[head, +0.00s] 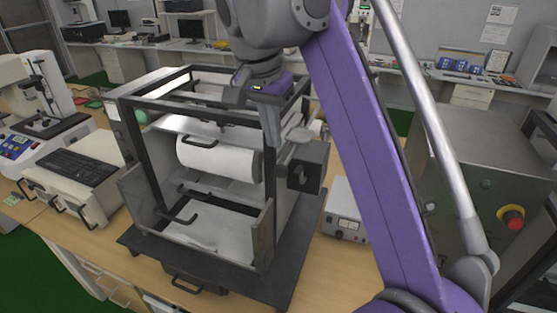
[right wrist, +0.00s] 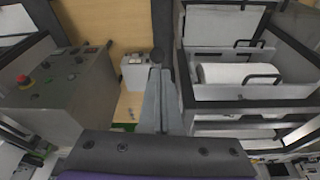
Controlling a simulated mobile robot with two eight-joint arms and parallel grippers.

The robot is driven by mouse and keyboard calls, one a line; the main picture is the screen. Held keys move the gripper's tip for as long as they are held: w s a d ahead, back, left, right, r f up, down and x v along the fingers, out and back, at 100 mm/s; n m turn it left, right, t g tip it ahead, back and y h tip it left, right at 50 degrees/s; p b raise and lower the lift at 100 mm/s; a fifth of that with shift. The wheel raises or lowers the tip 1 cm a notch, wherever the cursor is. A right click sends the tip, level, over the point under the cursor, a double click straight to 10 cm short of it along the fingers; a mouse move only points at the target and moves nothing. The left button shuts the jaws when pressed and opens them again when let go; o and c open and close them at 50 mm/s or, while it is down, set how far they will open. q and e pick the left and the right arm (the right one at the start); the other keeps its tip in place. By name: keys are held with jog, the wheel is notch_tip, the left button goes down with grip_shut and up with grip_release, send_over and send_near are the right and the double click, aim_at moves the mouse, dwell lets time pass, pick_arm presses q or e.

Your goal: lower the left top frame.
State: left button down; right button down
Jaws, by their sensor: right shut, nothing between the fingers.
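A bench-top machine (head: 264,232) with a black frame and a white roller (head: 214,157) stands on the wooden table. Its left top frame (head: 138,145) is a black bar frame that stands up on the left of the machine, with bars across the top. My right gripper (head: 272,146) points down at the machine's right front, by the frame's upper right part. Its fingers are together and empty. In the right wrist view the shut fingers (right wrist: 161,76) lie beside the machine's edge; contact cannot be told. My left gripper is not in view.
A small grey box device (head: 344,213) sits right of the machine. A large cabinet with a red button (head: 512,219) stands at far right. A white unit with a dark keypad (head: 78,166) is on the left.

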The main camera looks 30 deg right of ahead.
aim_at(279, 168)
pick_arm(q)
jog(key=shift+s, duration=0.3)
pick_arm(e)
jog(key=shift+s+r, duration=0.15)
jog(key=shift+s, duration=0.25)
